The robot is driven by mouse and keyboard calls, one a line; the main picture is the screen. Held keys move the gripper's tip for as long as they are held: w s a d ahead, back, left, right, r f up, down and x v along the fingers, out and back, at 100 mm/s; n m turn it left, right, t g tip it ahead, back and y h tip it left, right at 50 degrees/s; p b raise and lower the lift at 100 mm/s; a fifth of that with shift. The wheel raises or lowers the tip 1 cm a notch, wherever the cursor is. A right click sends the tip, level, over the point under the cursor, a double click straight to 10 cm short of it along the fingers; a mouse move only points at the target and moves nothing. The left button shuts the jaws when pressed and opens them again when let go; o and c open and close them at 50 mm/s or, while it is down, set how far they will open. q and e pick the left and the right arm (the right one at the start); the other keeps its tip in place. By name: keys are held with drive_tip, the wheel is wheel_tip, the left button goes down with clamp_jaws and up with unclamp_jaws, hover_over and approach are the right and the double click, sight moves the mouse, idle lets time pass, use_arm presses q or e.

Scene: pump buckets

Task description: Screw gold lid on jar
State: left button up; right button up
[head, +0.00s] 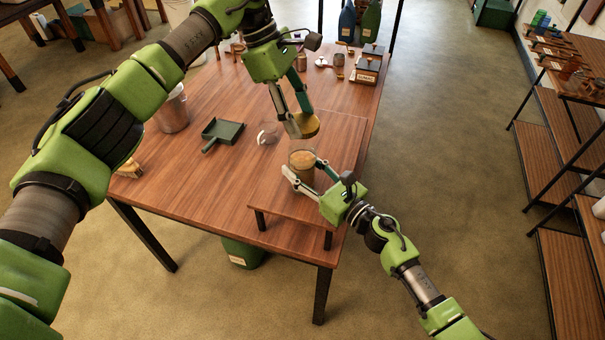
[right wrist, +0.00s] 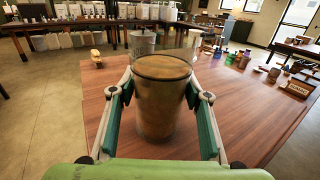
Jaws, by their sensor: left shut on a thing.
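The gold lid (head: 310,127) is held in the air by my left gripper (head: 301,120), which is shut on it. The lid is tilted and apart from the jar, above and behind it. The clear jar (head: 302,166) stands upright on a small raised wooden stand, with tan contents inside and its top open. My right gripper (head: 304,171) has one finger on each side of the jar. In the right wrist view the jar (right wrist: 160,100) fills the gap between the fingers, which meet its sides. My left gripper cannot be made out in that view.
The wooden table (head: 180,205) bears a dark green dustpan-like tray (head: 221,131), a clear cup (head: 267,133) and a metal pot (head: 172,110). Small boxes and tools stand at the back. The raised stand (head: 285,205) has free room in front of the jar. Shelves (head: 560,130) are at the right.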

sight(302, 170)
use_arm(q)
drive_tip(key=shift+f, duration=2.45)
drive_tip(key=shift+f, duration=0.9)
drive_tip(key=shift+f, duration=0.55)
drive_tip(key=shift+w+d+m+g+y, duration=0.1)
drive_tip(key=shift+m+g+y, duration=0.35)
drive_tip(key=shift+m, duration=1.25)
drive_tip(key=o, duration=0.8)
drive_tip(key=shift+c, duration=0.2)
